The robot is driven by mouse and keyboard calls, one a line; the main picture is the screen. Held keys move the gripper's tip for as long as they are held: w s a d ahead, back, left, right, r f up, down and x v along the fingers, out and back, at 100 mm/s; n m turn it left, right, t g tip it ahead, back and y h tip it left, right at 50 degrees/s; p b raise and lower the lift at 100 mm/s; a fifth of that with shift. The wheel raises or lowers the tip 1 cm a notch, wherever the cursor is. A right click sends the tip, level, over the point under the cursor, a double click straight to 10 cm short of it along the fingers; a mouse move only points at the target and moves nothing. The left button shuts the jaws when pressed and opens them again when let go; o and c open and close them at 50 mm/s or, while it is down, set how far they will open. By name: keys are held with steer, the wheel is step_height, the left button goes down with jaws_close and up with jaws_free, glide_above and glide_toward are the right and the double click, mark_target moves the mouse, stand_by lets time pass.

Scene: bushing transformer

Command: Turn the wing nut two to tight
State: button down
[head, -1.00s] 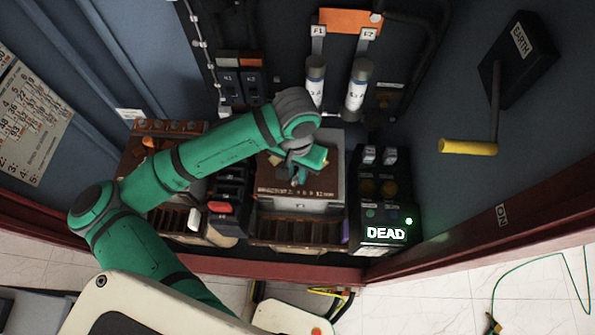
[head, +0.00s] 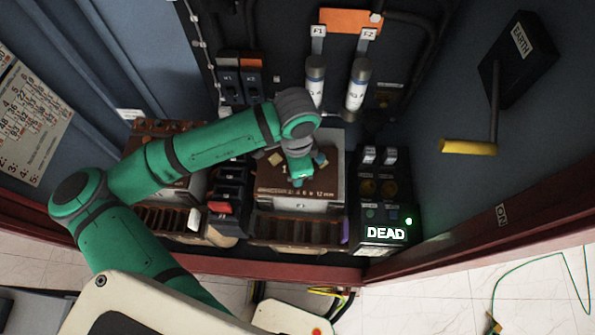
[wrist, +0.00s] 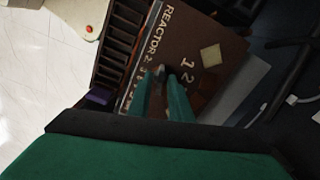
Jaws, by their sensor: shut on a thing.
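The reactor box has a brown top panel (head: 325,187) with pale lettering and sits in the middle of the cabinet. The panel (wrist: 225,40) reads "REACTOR 2" in the wrist view. My gripper (wrist: 163,82) is over this panel, its two green fingers shut on a small grey metal piece, seemingly the wing nut (wrist: 160,73). The fingers cover most of it, so its angle and tightness cannot be told. In the head view my gripper (head: 298,180) points down at the panel and hides the nut.
A black box with a lit "DEAD" sign (head: 385,233) stands close on the right. Two fuses (head: 357,85) rise behind. A switch block with a red lever (head: 220,207) is on the left. A yellow-handled earth lever (head: 468,147) is at far right.

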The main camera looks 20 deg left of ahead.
steer(key=shift+w+m, duration=0.1)
steer(key=shift+m, duration=1.5)
steer(key=shift+a, duration=0.1)
steer(key=c, duration=1.9)
jaws_free()
step_height(320, 180, up, 11)
steer(key=shift+f, duration=0.1)
